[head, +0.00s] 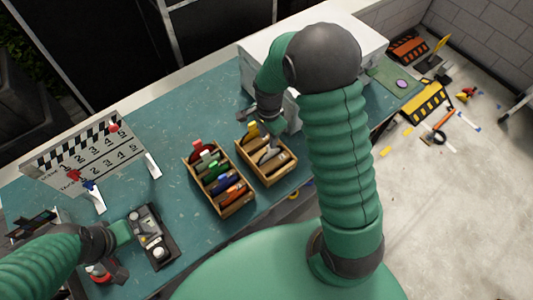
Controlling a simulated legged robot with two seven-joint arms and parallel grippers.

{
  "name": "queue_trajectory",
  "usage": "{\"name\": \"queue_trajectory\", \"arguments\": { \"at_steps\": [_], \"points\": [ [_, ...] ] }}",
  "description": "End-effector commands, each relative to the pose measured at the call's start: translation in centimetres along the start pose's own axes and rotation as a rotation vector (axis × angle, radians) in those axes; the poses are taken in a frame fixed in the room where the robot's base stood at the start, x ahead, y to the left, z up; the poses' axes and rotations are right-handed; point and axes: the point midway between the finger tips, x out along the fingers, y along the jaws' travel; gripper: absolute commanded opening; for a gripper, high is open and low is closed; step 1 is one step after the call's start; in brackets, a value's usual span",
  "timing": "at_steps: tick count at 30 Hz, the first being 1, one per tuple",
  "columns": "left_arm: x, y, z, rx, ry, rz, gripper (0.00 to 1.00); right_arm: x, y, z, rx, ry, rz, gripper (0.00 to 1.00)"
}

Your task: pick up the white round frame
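I cannot pick out a white round frame for certain. A small white round item (159,253) sits on a black tray (166,262) at the lower left; it is too small to identify. My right gripper (272,128) hangs over the far end of the right wooden tray, beside the white box; its fingers are small and dark, so open or shut is unclear. My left arm comes in at the lower left, with its wrist just left of the black tray. The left gripper's fingers (116,272) are hard to separate from the clutter there.
Two wooden trays, left (238,209) and right (279,176), hold several coloured items on the teal table (175,125). A white box (262,45) stands at the back. A numbered checkered board (95,150) stands at left. Loose items lie on the floor (470,200) at right.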

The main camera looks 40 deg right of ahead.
Motion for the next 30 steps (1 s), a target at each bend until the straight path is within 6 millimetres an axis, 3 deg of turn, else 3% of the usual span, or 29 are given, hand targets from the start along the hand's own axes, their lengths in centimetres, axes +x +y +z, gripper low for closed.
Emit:
{"name": "queue_trajectory", "arguments": {
  "at_steps": [7, 15, 23, 30],
  "points": [
    [-1.6, 0.1, -0.4, 0.002, 0.001, 0.000, 0.94, 3.9, 0.4, 0.7, -0.001, 0.003, 0.005, 0.36],
    [-1.5, 0.0, -0.4, 0.001, 0.000, 0.000, 0.94, 4.5, 0.2, 1.2, -0.002, 0.008, 0.002, 0.36],
    [-1.5, 0.0, -0.3, 0.001, 0.000, 0.000, 0.94, 4.7, 0.3, 0.6, -0.001, 0.003, 0.001, 0.02],
    [-1.5, 0.0, -0.4, 0.001, 0.000, 0.000, 0.94, 4.7, 0.3, 0.4, 0.000, 0.003, 0.002, 0.00]
  ]
}}
